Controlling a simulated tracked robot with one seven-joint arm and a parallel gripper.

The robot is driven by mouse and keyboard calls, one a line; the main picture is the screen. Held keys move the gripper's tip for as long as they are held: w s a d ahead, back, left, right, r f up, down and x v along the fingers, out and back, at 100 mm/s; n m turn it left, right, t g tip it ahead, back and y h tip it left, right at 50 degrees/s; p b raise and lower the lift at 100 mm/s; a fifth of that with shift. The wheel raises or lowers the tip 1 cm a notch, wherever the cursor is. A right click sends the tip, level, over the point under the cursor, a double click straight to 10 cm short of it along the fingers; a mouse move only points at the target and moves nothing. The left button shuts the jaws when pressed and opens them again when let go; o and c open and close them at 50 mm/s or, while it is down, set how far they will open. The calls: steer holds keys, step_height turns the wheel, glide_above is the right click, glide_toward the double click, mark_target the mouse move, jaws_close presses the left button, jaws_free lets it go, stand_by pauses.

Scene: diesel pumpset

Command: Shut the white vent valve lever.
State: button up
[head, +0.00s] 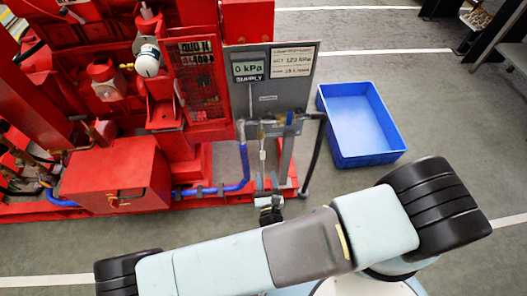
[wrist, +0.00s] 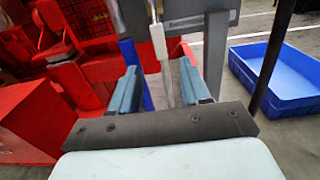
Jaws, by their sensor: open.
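A white lever (wrist: 158,41) hangs nearly upright in the wrist view, ahead of my gripper (wrist: 158,70). In that view it lines up with the gap between my two blue-grey fingers. In the head view a small pale lever (head: 262,147) shows below the grey panel, under the pipework. My gripper (head: 269,205) is low in front of it there, partly hidden by my arm. The fingers are apart with nothing held between them. I cannot tell how far the lever is from the fingertips.
A grey panel (head: 268,95) reads 0 kPa supply. A grey post (head: 286,162) and a black hose (head: 314,160) stand right of the lever. A blue pipe (head: 243,165) runs on the left, by the red pumpset (head: 115,175). A blue crate (head: 362,158) sits on the floor.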

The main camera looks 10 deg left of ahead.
mark_target(263, 157)
steer(key=x, duration=1.2)
jaws_close()
stand_by(0.4)
